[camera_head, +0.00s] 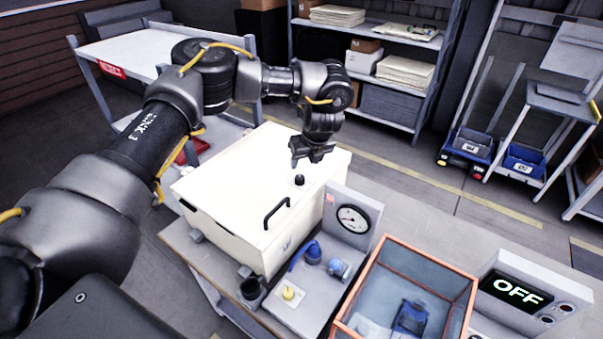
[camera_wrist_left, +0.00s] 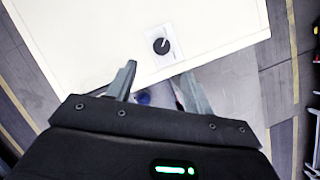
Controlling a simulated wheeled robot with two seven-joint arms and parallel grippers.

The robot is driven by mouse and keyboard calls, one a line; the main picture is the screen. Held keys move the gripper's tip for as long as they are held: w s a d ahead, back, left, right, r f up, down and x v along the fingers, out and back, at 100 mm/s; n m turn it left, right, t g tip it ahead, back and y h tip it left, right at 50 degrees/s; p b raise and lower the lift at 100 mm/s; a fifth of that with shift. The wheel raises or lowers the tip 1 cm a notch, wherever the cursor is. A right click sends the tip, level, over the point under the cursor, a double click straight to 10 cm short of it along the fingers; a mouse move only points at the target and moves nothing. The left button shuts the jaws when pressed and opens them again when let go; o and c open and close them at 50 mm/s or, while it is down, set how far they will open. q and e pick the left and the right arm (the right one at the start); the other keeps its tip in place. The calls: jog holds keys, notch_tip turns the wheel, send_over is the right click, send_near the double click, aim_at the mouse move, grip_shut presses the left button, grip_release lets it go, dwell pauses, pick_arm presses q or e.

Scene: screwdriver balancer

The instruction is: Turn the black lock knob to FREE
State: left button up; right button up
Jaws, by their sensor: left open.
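The black lock knob (camera_head: 299,180) sits on the top of a cream-coloured box (camera_head: 235,175), near its right end. In the left wrist view the knob (camera_wrist_left: 161,46) is round with a pale pointer line, on a small light plate (camera_wrist_left: 158,57). The plate's lettering is too small to read. My left gripper (camera_head: 310,155) is above the box, pointing down, with a gap between it and the knob. Its two fingers (camera_wrist_left: 161,85) are apart and empty, and the knob shows beyond them. My right gripper is not in view.
An orange-framed bin (camera_head: 400,290) and a display reading OFF (camera_head: 516,291) are further right. Shelves (camera_head: 390,100) stand behind.

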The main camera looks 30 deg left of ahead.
aim_at(300, 177)
pick_arm(q)
jog(key=x, duration=0.5)
jog(key=shift+w+f+p, duration=0.25)
jog(key=shift+w+p, duration=0.05)
jog(key=shift+p, duration=0.1)
jog(key=p+x, duration=0.1)
jog(key=x, duration=0.3)
jog(key=shift+w+r, duration=0.1)
jog(key=shift+w, duration=0.05)
jog(key=shift+a, duration=0.1)
jog(key=shift+s+f, duration=0.2)
jog(key=shift+f, duration=0.1)
jog(key=shift+w+f, duration=0.25)
jog(key=shift+s+r, duration=0.1)
jog(key=c, duration=1)
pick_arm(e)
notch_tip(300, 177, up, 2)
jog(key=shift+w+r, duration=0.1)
